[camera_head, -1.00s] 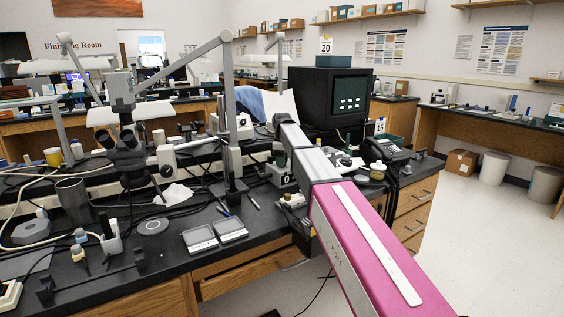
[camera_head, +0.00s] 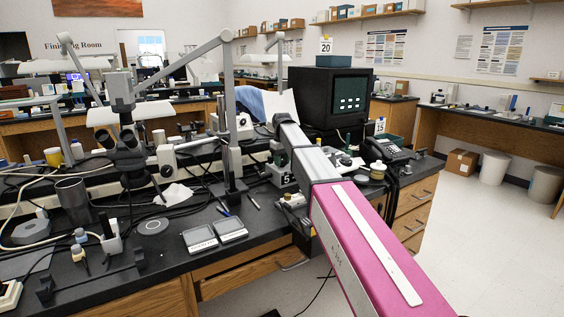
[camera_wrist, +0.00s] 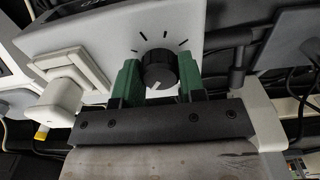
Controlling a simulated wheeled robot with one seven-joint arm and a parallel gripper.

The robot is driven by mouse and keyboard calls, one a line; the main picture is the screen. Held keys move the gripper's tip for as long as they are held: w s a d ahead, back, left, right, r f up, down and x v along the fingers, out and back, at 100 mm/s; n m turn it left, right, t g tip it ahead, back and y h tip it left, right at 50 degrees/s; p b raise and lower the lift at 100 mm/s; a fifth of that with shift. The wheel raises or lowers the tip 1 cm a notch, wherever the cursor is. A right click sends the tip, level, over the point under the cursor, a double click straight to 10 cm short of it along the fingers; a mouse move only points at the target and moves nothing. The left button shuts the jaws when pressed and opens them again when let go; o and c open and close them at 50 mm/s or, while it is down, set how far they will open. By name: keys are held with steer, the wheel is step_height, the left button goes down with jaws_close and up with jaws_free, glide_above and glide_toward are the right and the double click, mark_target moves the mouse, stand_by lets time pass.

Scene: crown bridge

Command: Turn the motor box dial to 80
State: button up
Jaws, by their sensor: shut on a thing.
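The motor box (camera_wrist: 100,40) shows in the wrist view as a pale panel with black tick marks around a black dial (camera_wrist: 160,66). The dial's white pointer mark is on its lower side in this view. My gripper (camera_wrist: 159,74) has its two green fingers on either side of the dial and is shut on it. My arm hides part of the box there, and the dial cannot be made out.
A white plug (camera_wrist: 58,102) sits left of the fingers in the wrist view, and dark cables run on the right. In the head view a microscope (camera_head: 130,150) stands to the left, a black monitor (camera_head: 335,95) behind, and a telephone (camera_head: 390,148) to the right.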

mark_target(282, 160)
steer(key=m, duration=0.4)
steer(key=shift+m, duration=1.9)
steer(key=o, duration=0.9)
step_height(282, 160, up, 11)
steer(key=shift+f, duration=0.1)
